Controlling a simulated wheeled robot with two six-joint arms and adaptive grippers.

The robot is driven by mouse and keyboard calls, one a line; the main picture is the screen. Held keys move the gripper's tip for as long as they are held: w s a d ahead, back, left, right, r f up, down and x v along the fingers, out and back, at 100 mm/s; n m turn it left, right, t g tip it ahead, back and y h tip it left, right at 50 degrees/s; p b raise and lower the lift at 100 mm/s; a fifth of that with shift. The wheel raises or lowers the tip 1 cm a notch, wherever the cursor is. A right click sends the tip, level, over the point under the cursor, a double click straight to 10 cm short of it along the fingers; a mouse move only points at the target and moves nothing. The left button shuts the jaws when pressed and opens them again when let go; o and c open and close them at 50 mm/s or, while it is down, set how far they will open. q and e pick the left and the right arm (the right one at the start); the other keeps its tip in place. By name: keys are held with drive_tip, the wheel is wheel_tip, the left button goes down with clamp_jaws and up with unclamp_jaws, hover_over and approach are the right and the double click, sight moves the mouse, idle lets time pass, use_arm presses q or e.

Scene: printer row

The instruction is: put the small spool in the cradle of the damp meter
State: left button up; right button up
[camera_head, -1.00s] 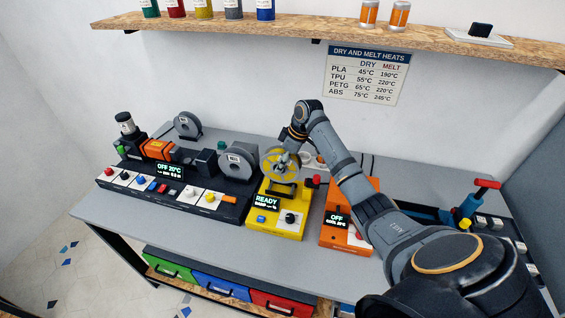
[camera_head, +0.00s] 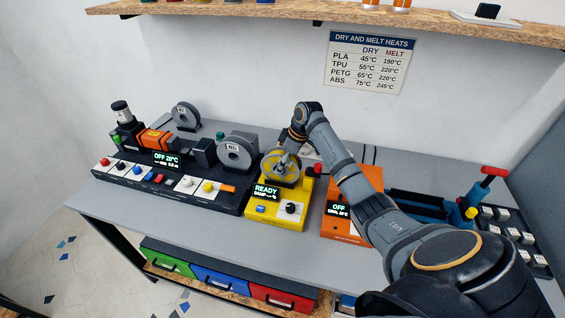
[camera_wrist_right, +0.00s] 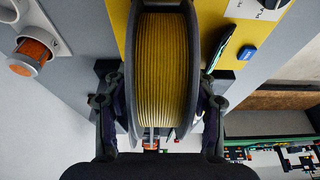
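The small spool (camera_head: 281,166), with yellow filament, stands upright over the yellow damp meter (camera_head: 274,213). Its lower edge is at the dark cradle, and I cannot tell whether it fully rests there. The meter's display reads READY. My right gripper (camera_head: 288,150) reaches down onto the spool from above. In the right wrist view the spool (camera_wrist_right: 161,75) fills the middle, with a finger of the right gripper (camera_wrist_right: 161,103) close against each flange. The cradle is mostly hidden behind the spool. My left gripper is not in view.
Left of the meter stands a dark machine (camera_head: 165,188) with a grey reel (camera_head: 237,153) on it. An orange box (camera_head: 349,211) reading OFF stands on the right. A blue tray (camera_head: 419,206) lies beyond my right arm. The table's front strip is clear.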

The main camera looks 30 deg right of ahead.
drive_tip(key=shift+o, duration=0.3)
drive_tip(key=shift+s, duration=0.1)
drive_tip(key=v, duration=1.2)
